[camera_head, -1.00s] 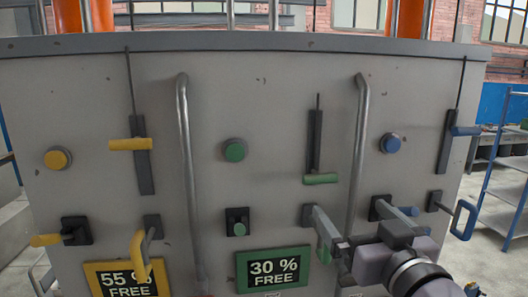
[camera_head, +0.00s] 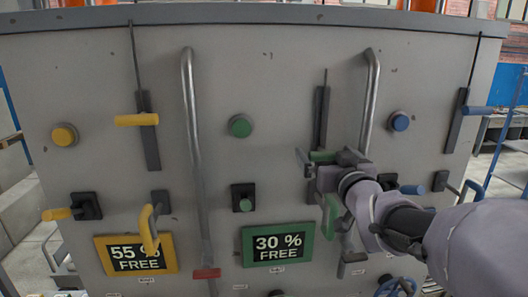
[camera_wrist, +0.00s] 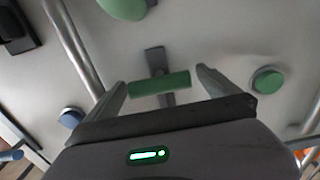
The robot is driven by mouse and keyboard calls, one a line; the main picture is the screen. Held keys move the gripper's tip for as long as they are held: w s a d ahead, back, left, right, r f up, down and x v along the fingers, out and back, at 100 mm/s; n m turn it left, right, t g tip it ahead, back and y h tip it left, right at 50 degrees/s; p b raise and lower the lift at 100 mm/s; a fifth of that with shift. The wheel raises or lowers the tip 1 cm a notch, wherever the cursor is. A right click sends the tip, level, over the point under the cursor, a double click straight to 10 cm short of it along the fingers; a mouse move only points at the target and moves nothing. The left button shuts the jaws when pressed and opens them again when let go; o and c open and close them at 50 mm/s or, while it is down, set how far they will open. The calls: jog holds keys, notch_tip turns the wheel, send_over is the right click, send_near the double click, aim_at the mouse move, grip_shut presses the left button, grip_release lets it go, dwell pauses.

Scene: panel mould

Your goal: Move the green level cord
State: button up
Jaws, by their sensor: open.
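The green level cord's handle (camera_head: 322,156) is a short horizontal bar at the lower end of a dark upright plate (camera_head: 321,108), with a thin cord above it. My gripper (camera_head: 324,162) is at this handle, its body just below and to the right. In the wrist view the green bar (camera_wrist: 160,84) lies between my gripper's spread fingers (camera_wrist: 162,82), spanning much of the gap. The jaws are open. I cannot tell whether a finger touches the bar. My gripper hides part of the panel below the handle.
A metal pipe (camera_head: 371,85) stands right of the handle, close to my gripper. A green lever (camera_head: 331,215) projects just below it. A green button (camera_head: 240,126) is to the left, a blue button (camera_head: 400,121) to the right. A yellow handle (camera_head: 137,120) hangs further left.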

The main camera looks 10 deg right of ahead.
jog(key=shift+c, duration=0.4)
jog(key=shift+s, duration=0.1)
jog(key=c, duration=1.7)
jog(key=shift+o, duration=0.2)
notch_tip(320, 180, up, 11)
jog(key=p, duration=0.6)
jog(key=shift+f, duration=0.15)
jog(key=o, duration=1.7)
jog(key=shift+o, duration=0.2)
jog(key=s, duration=1.7)
jog(key=shift+s+p, duration=0.15)
jog(key=shift+p, duration=0.25)
jog(key=shift+f, duration=0.15)
